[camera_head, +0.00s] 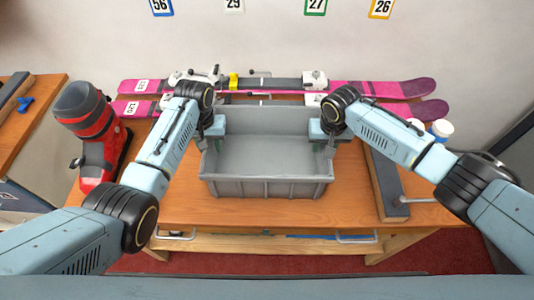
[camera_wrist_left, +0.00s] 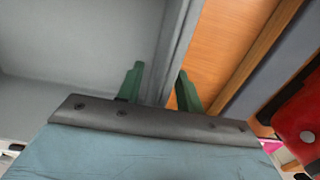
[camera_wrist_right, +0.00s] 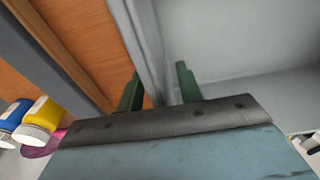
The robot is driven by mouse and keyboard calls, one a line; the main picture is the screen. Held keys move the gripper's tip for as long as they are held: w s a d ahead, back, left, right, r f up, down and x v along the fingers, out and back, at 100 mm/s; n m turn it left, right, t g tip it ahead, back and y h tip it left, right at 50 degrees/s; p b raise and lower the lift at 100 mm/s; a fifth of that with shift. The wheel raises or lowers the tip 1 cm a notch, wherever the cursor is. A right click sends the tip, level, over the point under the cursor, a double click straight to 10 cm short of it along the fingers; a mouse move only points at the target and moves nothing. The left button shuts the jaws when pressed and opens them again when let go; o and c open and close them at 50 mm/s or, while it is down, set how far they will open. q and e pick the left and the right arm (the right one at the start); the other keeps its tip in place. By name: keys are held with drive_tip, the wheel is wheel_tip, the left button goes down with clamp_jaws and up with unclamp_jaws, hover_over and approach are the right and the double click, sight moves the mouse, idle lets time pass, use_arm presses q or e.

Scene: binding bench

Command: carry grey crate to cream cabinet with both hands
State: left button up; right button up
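The grey crate (camera_head: 266,187) sits upright on the wooden bench (camera_head: 180,205), empty as far as I can see. My left gripper (camera_head: 208,140) is at its left side wall, and my right gripper (camera_head: 326,142) is at its right side wall. In the left wrist view, the green fingers (camera_wrist_left: 160,85) stand apart on either side of the crate wall (camera_wrist_left: 176,60). In the right wrist view, the fingers (camera_wrist_right: 158,88) likewise straddle the wall (camera_wrist_right: 150,50). Both look open, with gaps beside the rim. I see no cream cabinet.
Pink skis (camera_head: 400,88) lie behind the crate. A red ski boot (camera_head: 95,150) stands at the left. A long grey-topped bar (camera_head: 386,185) lies right of the crate, with small bottles (camera_head: 441,128) beyond. Another bench (camera_head: 40,110) stands at far left.

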use_arm(q)
drive_tip(key=shift+c, duration=0.3)
use_arm(e)
drive_tip(key=shift+c, duration=0.3)
use_arm(q)
clamp_jaws()
use_arm(e)
clamp_jaws()
use_arm(q)
drive_tip(key=shift+r, duration=0.1)
use_arm(e)
drive_tip(key=shift+r, duration=0.1)
